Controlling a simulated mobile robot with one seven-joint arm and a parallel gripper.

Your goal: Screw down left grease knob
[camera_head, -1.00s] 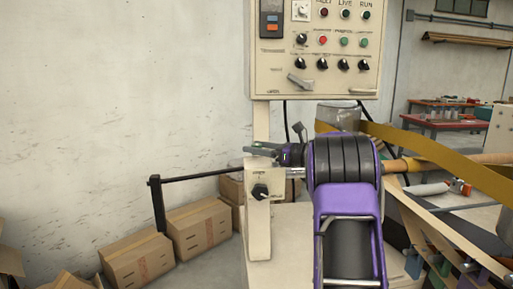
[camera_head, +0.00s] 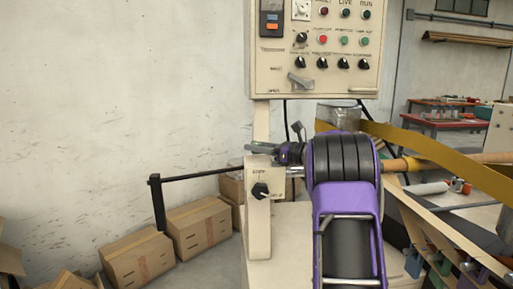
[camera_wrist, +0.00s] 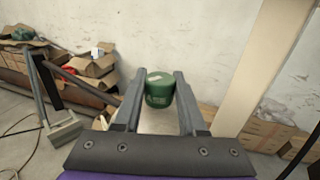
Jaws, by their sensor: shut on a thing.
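The left grease knob looks to be the green cylinder (camera_wrist: 160,90) with pale markings on its side in the wrist view. It sits between the ends of the two dark fingers of my gripper (camera_wrist: 158,88), which is shut on it. The knob cannot be made out there, as the fingers cover that spot.
The post carries a black rotary switch (camera_head: 260,190) just below my gripper. A cream control panel (camera_head: 315,50) stands above and behind. A dark rail (camera_head: 200,175) runs left, with cardboard boxes (camera_head: 198,228) on the floor. A yellow band (camera_head: 435,155) crosses at right.

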